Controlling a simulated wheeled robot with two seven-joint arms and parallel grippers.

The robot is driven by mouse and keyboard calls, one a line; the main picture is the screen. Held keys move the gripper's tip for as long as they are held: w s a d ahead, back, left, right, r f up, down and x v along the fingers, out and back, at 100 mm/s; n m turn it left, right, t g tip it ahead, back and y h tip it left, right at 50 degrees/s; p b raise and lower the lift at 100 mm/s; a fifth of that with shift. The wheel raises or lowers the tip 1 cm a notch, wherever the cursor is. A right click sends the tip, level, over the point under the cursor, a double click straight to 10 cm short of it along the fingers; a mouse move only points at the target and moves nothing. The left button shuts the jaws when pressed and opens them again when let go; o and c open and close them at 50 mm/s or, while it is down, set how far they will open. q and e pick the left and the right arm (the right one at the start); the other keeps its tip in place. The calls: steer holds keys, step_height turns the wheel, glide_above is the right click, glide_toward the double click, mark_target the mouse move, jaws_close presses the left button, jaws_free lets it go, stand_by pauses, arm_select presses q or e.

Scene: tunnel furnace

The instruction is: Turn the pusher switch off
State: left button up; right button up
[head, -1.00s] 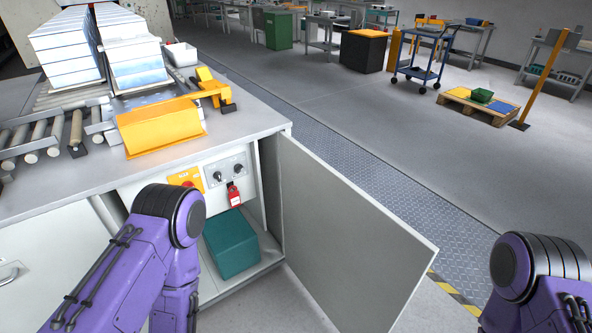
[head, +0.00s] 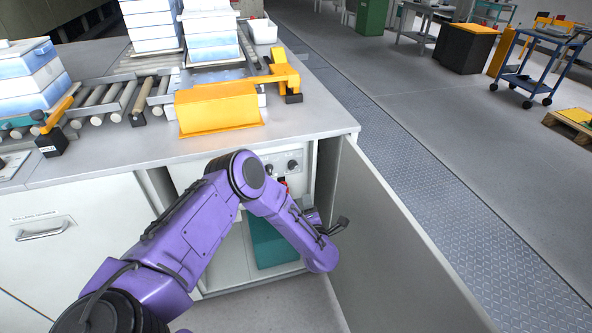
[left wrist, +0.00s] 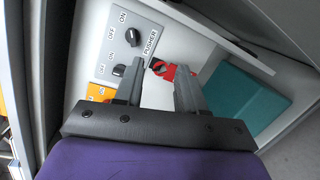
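The grey switch panel (left wrist: 140,25) fills the upper left of the left wrist view. It carries ON and OFF marks, a PUSHER label and a black rotary knob (left wrist: 119,70). In the head view the panel shows two dark knobs (head: 292,165) above my bent left arm. My left gripper (left wrist: 158,72) points at the panel, its two dark fingers apart and nothing held between them. One fingertip is close to the knob; I cannot tell whether they touch. In the head view the gripper is mostly hidden by my forearm. My right gripper is out of view.
A red tag or padlock (left wrist: 170,70) hangs beside the panel, close to the fingers. A teal box (head: 268,247) sits low in the cabinet. The open cabinet door (head: 395,240) stands right of my arm. A yellow-orange cover (head: 218,110) is on the countertop.

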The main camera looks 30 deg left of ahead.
mark_target(293, 169)
arm_select(q)
steer(key=w+a+r+n+y, duration=0.1)
steer(key=w+a, duration=0.2)
steer(key=w+a+n+y, duration=0.1)
steer(key=w+a+n, duration=0.1)
steer(key=w+a, duration=0.1)
steer(key=w+a+r+n+g+y, duration=0.1)
steer(key=w+a, duration=0.2)
steer(key=a, duration=0.2)
steer(key=shift+a+r+n, duration=0.15)
steer(key=shift+r+n, duration=0.15)
steer(key=shift+n, duration=0.1)
steer(key=shift+w+a+r, duration=0.1)
steer(key=shift+w+a, duration=0.1)
steer(key=shift+a, duration=0.05)
steer(key=c, duration=0.7)
